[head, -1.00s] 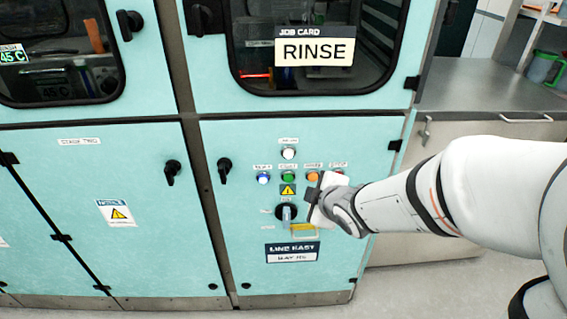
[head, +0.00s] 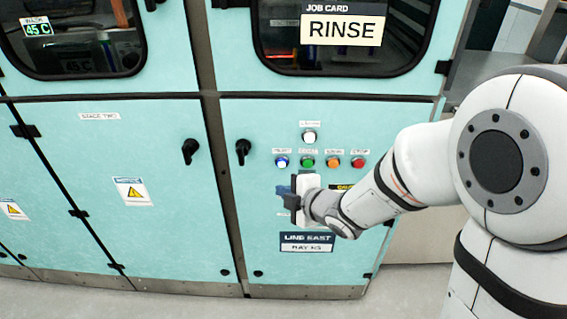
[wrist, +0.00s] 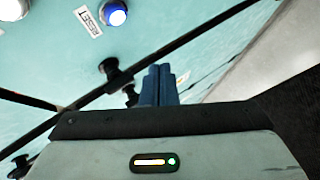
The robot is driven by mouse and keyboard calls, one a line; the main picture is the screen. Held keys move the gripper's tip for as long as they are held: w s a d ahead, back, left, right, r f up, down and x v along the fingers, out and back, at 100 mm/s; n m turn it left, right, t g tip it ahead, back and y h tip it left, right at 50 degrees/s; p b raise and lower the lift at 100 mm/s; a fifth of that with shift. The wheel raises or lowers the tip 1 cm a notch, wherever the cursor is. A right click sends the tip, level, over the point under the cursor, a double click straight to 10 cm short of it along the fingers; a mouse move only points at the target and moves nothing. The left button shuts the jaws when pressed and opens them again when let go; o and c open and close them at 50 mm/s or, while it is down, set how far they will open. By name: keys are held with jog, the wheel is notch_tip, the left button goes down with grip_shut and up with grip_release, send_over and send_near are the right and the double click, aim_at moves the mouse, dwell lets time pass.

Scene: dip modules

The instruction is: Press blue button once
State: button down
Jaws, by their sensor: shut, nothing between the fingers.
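The blue button (head: 282,161) is at the left end of a row of buttons on the teal cabinet's right door (head: 240,225). It also shows at the top of the wrist view (wrist: 114,14), beside a label reading RESET (wrist: 87,21). My gripper (head: 287,192) is below the blue button in the head view, apart from it as far as I can tell. In the wrist view its blue fingers (wrist: 159,86) are together with nothing between them.
Green (head: 307,162), orange (head: 333,162) and red (head: 358,162) buttons stand right of the blue one, with a white button (head: 309,137) above. A black door handle (head: 243,151) sticks out to the left. My gripper hides the door area below the row.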

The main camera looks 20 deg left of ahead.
aim_at(282, 163)
jog(key=w, duration=0.2)
jog(key=w+a+p, duration=0.1)
jog(key=w, duration=0.3)
jog(key=shift+w+a, duration=0.3)
dwell(1.8)
jog(key=shift+w+a, duration=0.1)
jog(key=shift+w, duration=0.3)
jog(key=shift+w, duration=0.4)
dwell(0.5)
jog(key=shift+s, duration=0.15)
jog(key=shift+s+b, duration=0.45)
jog(key=shift+s, duration=0.2)
